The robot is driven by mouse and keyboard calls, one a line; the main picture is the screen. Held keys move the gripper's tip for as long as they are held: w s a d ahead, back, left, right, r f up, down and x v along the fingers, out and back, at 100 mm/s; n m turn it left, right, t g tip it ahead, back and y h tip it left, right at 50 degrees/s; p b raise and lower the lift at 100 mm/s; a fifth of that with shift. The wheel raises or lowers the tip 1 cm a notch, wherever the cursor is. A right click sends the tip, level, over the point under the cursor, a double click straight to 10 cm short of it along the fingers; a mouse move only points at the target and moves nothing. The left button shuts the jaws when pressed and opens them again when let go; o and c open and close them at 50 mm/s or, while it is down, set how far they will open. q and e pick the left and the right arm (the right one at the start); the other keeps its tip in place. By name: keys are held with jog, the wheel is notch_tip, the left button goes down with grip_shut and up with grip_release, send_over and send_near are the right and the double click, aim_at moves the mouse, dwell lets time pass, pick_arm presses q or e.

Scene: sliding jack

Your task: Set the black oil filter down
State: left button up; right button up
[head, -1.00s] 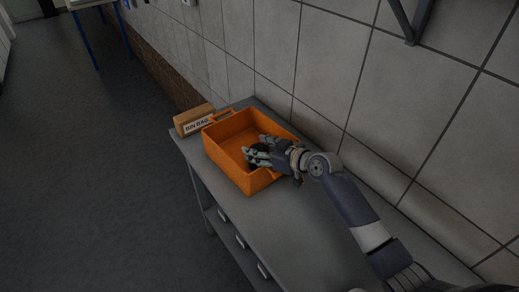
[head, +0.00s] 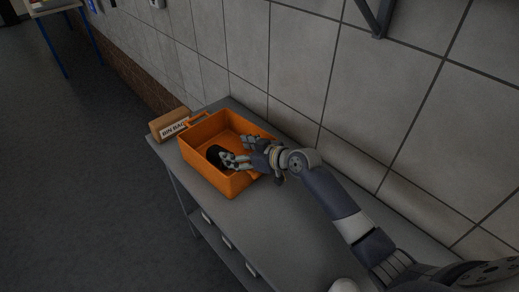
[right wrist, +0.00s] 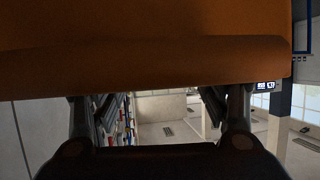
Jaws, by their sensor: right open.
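The black oil filter (head: 215,155) lies inside the orange tray (head: 206,179), near its middle. My right gripper (head: 237,150) is open over the tray, with its fingertips at the right side of the filter. The filter is not between the fingers as far as I can see; whether a finger touches it I cannot tell. In the right wrist view my two fingers (right wrist: 160,115) are spread apart with nothing between them, and the orange tray wall (right wrist: 150,65) fills the upper part. My left gripper is not in view.
A cardboard box marked BIN BAG (head: 168,124) stands beside the tray's left end. The tray sits on a grey bench (head: 270,225) along a tiled wall (head: 300,70). The bench top in front of the tray is clear.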

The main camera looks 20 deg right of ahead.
jog(key=b+v, duration=0.1)
jog(key=v, duration=0.9)
jog(key=shift+s+d+r+b, duration=0.1)
jog(key=shift+d+r+b, duration=0.1)
jog(key=shift+b, duration=0.1)
jog(key=shift+s+d+r, duration=0.25)
jog(key=shift+s+r, duration=0.05)
jog(key=shift+s, duration=0.15)
